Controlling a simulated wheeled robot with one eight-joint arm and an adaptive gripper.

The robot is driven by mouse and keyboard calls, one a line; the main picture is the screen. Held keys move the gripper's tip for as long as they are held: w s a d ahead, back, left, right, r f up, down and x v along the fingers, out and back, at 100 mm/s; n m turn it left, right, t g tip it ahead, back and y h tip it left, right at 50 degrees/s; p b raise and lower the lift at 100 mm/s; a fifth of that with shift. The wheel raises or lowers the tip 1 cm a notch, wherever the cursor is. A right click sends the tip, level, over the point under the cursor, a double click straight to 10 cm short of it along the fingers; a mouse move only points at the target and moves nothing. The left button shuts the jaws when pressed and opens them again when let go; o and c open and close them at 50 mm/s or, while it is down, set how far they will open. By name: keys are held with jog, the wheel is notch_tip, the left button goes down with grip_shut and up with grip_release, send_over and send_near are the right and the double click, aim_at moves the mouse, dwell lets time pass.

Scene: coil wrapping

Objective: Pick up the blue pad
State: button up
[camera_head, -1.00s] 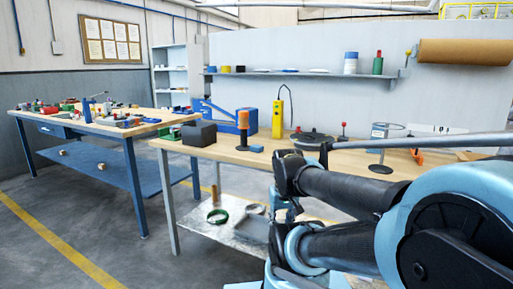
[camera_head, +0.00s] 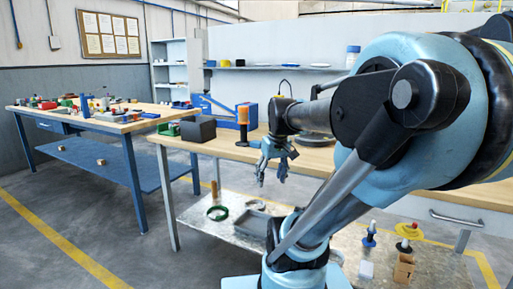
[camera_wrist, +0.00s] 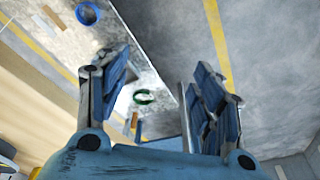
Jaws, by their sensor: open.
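My gripper (camera_head: 271,180) is open and empty, hanging fingers-down by the front edge of the near workbench (camera_head: 222,151). The wrist view shows its two fingers (camera_wrist: 165,80) spread wide, with nothing between them but the lower shelf and floor beyond. The small blue pad on the benchtop, right of the orange-topped post (camera_head: 243,121), cannot be made out clearly now. The blue of my gripper overlaps that spot, so I cannot tell whether any part of the pad shows. I cannot pick it out in the wrist view.
A dark grey block (camera_head: 198,130) stands left of the post. A blue ring (camera_wrist: 87,13) shows in the wrist view. A second blue bench (camera_head: 125,127) stands left.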

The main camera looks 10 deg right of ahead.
jog(key=w+d+r+n+y, duration=0.1)
jog(key=w+r+n, duration=0.2)
jog(key=w+r, duration=0.95)
jog(key=n+y, duration=0.1)
jog(key=n, duration=0.3)
send_near(254, 141)
notch_tip(254, 141, down, 4)
jog(key=shift+w+r+t, duration=0.15)
jog(key=shift+r+t, duration=0.1)
jog(key=shift+t, duration=0.15)
jog(key=x, duration=0.4)
jog(key=shift+w+a, duration=0.35)
jog(key=shift+w, duration=0.05)
jog(key=shift+w+a+f, duration=0.1)
jog(key=shift+a+f, duration=0.05)
jog(key=shift+f, duration=0.4)
jog(key=shift+c, duration=0.2)
jog(key=c, duration=0.9)
